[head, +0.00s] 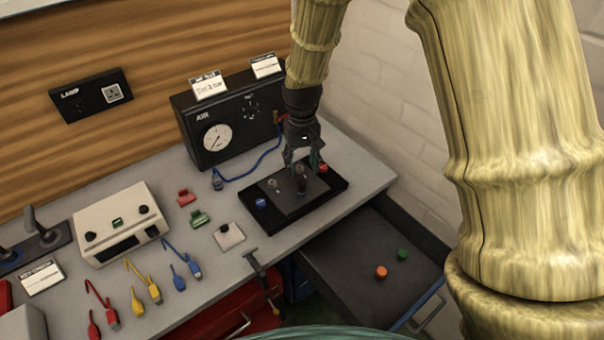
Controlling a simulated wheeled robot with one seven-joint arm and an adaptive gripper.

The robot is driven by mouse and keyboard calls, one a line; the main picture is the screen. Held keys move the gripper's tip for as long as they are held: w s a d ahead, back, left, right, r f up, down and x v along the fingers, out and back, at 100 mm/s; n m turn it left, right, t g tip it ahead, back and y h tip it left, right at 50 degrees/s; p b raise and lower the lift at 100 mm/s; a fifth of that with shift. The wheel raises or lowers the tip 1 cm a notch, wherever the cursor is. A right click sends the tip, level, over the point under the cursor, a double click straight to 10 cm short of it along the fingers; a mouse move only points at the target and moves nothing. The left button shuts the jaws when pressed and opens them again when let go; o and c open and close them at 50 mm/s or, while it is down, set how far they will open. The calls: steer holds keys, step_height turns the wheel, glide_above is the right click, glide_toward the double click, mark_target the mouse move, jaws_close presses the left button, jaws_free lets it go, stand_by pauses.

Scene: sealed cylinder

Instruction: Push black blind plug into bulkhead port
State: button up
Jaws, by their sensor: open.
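My gripper (303,163) points down over a black block on the bench, with its fingers apart. A small dark upright piece (300,182) stands on the block just below the fingers. It may be the black blind plug, but it is too small to be sure. I cannot tell whether the fingers touch it. A small pale, clear-looking fitting (272,184) stands to its left. The black block (290,206) has a blue cap (261,203) at its left and a red cap (323,168) at its right. I cannot make out which feature is the bulkhead port.
A black AIR box (185,110) with a gauge stands behind, with a blue hose (262,160) in front of it. An open grey drawer (350,250) at the front right holds orange and green caps. A clamp (262,275) is on the bench's front edge. Coloured leads lie left.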

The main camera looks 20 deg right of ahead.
steer(key=shift+r, duration=1.75)
